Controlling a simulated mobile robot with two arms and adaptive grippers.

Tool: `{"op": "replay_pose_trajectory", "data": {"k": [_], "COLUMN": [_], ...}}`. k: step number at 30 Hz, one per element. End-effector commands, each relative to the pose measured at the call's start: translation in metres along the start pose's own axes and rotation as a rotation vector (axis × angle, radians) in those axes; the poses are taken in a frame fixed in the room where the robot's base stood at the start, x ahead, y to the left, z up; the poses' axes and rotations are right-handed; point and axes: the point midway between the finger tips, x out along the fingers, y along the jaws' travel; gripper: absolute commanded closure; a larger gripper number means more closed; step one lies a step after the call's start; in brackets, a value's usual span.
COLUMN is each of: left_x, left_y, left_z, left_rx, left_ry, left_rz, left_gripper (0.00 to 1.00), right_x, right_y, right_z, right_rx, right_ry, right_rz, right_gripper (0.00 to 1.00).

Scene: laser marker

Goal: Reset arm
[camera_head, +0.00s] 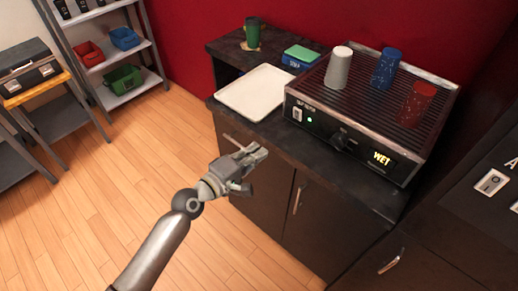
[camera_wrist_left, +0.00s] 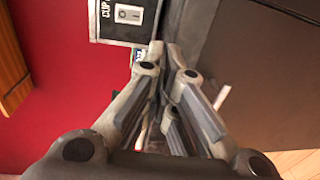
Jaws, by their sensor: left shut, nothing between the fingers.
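My left gripper (camera_head: 254,155) is in front of the dark cabinet, a little below the countertop edge, with its arm coming in from the lower left. Its fingers are together with nothing between them. In the left wrist view the closed fingers (camera_wrist_left: 166,50) point toward the cup heater's side with its white switch. My right gripper does not show in either view.
A cup heater (camera_head: 333,119) stands on the dark counter (camera_head: 262,131) with white, blue and red cups on top. A shelf (camera_head: 140,88) with bins stands left. The wooden floor between is clear.

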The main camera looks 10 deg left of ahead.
Motion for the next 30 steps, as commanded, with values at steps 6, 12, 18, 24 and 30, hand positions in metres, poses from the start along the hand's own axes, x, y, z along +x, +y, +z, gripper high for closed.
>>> {"op": "replay_pose_trajectory", "data": {"k": [6, 12, 18, 24, 30], "left_x": [0.0, 0.0, -0.003, -0.034, -0.104], "left_y": [0.0, -0.001, -0.051, -0.191, -0.328], "left_z": [0.0, 0.0, -0.011, -0.026, -0.017], "left_rx": [0.0, 0.0, 0.066, 0.273, 0.497], "left_ry": [0.0, 0.001, 0.038, 0.08, 0.011], "left_rz": [0.0, -0.001, -0.097, -0.378, -0.68], "left_gripper": [1.0, 1.0, 1.0, 1.0, 1.0], "right_x": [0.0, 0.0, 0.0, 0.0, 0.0], "right_y": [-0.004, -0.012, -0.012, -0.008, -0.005], "right_z": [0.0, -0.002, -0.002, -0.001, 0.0], "right_rx": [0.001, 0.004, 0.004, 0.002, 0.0], "right_ry": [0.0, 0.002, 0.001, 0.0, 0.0], "right_rz": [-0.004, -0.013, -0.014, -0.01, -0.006], "right_gripper": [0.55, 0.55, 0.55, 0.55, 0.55]}}
